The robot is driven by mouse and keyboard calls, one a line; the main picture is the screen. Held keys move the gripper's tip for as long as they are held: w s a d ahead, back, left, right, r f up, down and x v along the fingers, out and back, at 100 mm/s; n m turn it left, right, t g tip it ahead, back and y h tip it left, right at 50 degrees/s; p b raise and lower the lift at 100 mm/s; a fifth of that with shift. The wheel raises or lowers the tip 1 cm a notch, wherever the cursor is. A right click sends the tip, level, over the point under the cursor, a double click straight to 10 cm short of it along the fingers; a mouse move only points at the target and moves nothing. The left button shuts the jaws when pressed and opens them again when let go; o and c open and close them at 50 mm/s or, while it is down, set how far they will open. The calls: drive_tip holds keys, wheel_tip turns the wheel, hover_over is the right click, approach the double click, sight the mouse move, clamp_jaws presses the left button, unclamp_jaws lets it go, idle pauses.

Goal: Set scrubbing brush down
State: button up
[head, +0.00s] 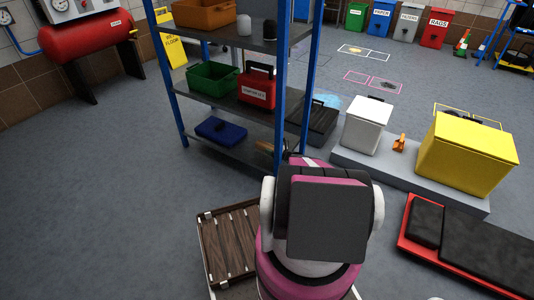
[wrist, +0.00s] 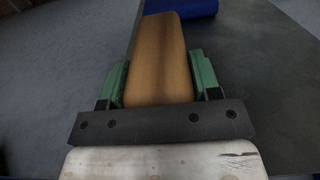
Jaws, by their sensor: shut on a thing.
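The scrubbing brush (wrist: 158,62) shows in the wrist view as a long brown wooden block between the green fingers of my gripper (wrist: 160,78). My gripper is shut on it. Its bristles are hidden. The brush lies over the left edge of a dark grey shelf board (wrist: 255,60); whether it touches the board cannot be told. In the head view a small brown bit of the brush (head: 265,147) shows at the right end of the lower shelf, and my arm hides most of the gripper.
The blue shelf rack (head: 168,75) has a blue bin (head: 218,129) on its lower board, which also shows ahead of the brush in the wrist view (wrist: 185,7). A green bin (head: 213,78) and red box (head: 257,88) stand on the board above. Blue posts flank the shelves.

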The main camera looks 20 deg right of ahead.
drive_tip(key=f, duration=0.3)
drive_tip(key=shift+w+a+f, duration=0.15)
drive_tip(key=shift+w+a, duration=0.05)
drive_tip(key=shift+w, duration=0.2)
drive_tip(key=shift+f, duration=0.1)
drive_tip(key=shift+f, duration=0.35)
